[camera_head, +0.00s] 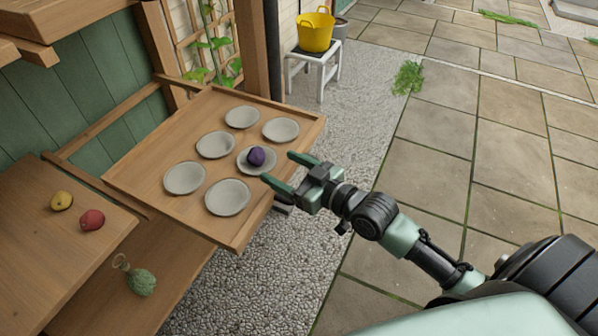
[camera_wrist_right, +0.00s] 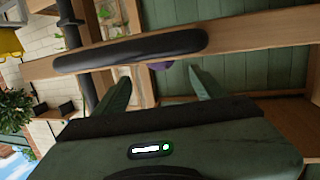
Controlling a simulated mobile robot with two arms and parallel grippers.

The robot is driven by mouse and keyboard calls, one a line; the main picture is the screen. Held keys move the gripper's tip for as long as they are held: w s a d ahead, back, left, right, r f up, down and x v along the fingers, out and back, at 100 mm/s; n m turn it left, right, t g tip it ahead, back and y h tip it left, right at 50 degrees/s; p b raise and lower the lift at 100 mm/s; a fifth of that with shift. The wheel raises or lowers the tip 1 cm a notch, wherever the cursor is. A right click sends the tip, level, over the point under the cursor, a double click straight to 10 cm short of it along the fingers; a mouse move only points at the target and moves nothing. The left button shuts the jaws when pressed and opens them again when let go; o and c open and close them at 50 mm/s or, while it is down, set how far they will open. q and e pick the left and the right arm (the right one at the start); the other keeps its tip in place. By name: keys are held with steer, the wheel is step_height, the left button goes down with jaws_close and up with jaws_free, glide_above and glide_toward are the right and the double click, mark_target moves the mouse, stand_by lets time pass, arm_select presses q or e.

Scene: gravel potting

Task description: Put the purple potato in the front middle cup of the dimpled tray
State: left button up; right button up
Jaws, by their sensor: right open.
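The purple potato (camera_head: 256,156) rests in the middle cup (camera_head: 244,168) of the dimpled tray's (camera_head: 139,190) row nearer my right arm. A sliver of the potato (camera_wrist_right: 161,66) shows between the fingers in the right wrist view, mostly hidden. My right gripper (camera_head: 283,171) is open and empty, just right of that cup, with its fingers apart from the potato. It also shows in the right wrist view (camera_wrist_right: 159,80). My left gripper is not in view.
The other cups look empty. A lower wooden shelf (camera_head: 30,235) at the left holds a yellow item (camera_head: 61,201) and a red item (camera_head: 92,220). A green ornament (camera_head: 140,281) lies below. A yellow bucket (camera_head: 315,31) stands on a white stool (camera_head: 318,58). Paving right is open.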

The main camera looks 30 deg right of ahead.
steer(key=v, duration=0.5)
steer(key=shift+p, duration=0.3)
